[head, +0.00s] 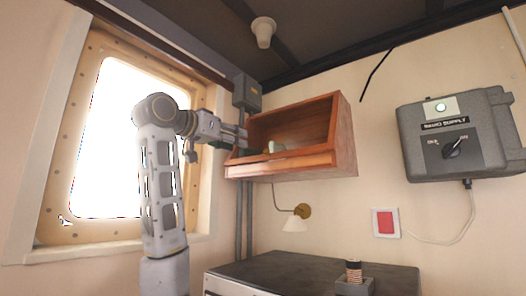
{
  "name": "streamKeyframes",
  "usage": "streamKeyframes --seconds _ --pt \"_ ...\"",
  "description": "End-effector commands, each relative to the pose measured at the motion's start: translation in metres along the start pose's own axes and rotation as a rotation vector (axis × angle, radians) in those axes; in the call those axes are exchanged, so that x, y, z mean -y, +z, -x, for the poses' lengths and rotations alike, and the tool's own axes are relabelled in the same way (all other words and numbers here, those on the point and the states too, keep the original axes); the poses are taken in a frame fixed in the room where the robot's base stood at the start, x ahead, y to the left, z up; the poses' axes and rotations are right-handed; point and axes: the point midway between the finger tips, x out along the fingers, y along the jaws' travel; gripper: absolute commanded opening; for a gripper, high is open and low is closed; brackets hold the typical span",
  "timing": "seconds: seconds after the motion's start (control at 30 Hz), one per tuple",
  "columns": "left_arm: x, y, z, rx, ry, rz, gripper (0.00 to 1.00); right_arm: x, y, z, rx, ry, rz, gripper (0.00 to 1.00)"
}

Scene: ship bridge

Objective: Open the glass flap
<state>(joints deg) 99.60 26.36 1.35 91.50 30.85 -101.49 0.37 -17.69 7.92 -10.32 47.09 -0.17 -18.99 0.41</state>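A wooden wall cabinet (346,140) hangs in the middle of the head view, and its inside shows through the front. A wooden-framed flap (285,165) lies along its lower front edge and juts out towards me, seen nearly edge-on. I cannot make out its glass pane. My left gripper (240,137) is at the cabinet's left front edge, just above the flap's left end. Its fingers point right; whether they touch the wood or are spread is too small to tell. My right gripper is not in view.
A small pale object (276,147) sits in the cabinet. A window (105,140) is behind my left arm. A wall lamp (295,222) hangs below the cabinet, above a dark-topped counter (300,272) with a small holder (354,284). A grey supply box (455,135) is at right.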

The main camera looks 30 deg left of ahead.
Motion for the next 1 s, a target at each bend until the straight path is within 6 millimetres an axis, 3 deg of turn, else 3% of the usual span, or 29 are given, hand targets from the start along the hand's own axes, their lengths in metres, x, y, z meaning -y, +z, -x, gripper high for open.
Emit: streamKeyframes --seconds 0.37,1.0 --pt "0.0 0.0 -0.017 0.003 0.001 0.0 0.39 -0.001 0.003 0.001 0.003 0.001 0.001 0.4" --pt "0.0 0.0 -0.098 0.004 0.001 0.001 0.39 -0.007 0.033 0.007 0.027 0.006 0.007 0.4"
